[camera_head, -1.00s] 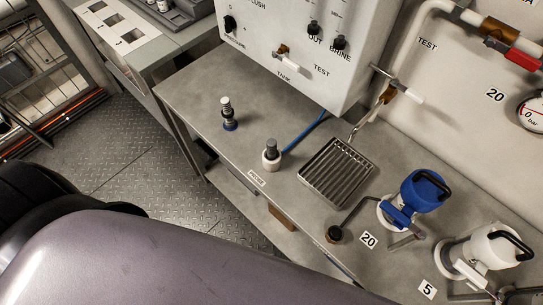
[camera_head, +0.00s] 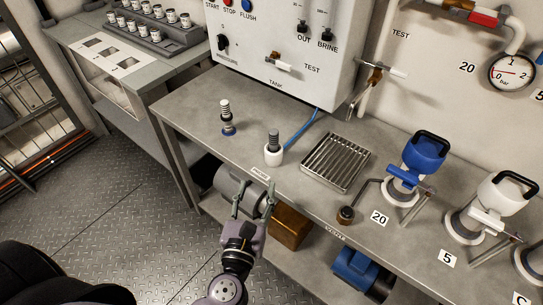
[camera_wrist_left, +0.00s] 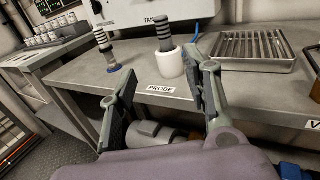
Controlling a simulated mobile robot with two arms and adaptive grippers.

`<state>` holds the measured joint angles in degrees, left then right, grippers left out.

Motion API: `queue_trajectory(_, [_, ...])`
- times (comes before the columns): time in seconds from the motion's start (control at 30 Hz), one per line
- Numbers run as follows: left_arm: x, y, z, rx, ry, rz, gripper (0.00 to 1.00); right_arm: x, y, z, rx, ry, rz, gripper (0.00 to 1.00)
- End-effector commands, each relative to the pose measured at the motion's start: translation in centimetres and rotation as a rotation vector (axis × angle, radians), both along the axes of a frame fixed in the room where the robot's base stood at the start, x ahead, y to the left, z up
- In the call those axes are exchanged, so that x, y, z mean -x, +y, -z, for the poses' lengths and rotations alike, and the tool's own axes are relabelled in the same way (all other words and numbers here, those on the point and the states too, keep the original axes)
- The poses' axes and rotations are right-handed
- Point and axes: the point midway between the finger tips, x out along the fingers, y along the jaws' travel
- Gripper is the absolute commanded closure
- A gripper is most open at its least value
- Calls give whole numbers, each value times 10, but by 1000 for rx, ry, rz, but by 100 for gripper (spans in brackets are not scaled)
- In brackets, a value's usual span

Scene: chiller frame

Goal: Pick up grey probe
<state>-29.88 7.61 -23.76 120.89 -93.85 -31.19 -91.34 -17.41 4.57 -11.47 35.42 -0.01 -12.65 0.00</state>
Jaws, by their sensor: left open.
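The grey probe (camera_head: 273,138) is a ridged grey cylinder standing upright in a white round holder (camera_head: 274,157) near the bench's front edge, behind the PROBE label. In the left wrist view the probe (camera_wrist_left: 164,36) stands in its holder beyond my fingers. My left gripper (camera_head: 254,192) is open and empty. It is in front of the bench edge, nearer than the probe and not touching it. In the left wrist view its two fingers (camera_wrist_left: 163,75) are spread wide. My right gripper is not in view.
A similar ridged piece with a blue base (camera_head: 227,118) stands left of the probe. A slatted metal tray (camera_head: 335,163) lies to the right, with a blue-topped valve (camera_head: 424,150) beyond. A blue cable (camera_head: 301,128) runs behind the holder. A lower shelf holds a grey cylinder (camera_head: 230,184).

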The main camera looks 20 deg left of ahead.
Motion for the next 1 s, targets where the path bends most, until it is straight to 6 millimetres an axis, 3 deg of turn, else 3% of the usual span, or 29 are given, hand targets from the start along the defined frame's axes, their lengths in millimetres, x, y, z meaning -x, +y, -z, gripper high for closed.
queue_trajectory(0.17, [-27, 3, -9, -12, -12, -3, 55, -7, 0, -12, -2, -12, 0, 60])
queue_trajectory(0.5, [-98, 11, -7, -8, -7, -2, 55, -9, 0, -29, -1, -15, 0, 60])
queue_trajectory(0.83, [-127, 13, -5, -7, -6, -2, 55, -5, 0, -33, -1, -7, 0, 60])
queue_trajectory(1.0, [-153, 10, -8, -6, -6, -1, 55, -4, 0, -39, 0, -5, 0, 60])
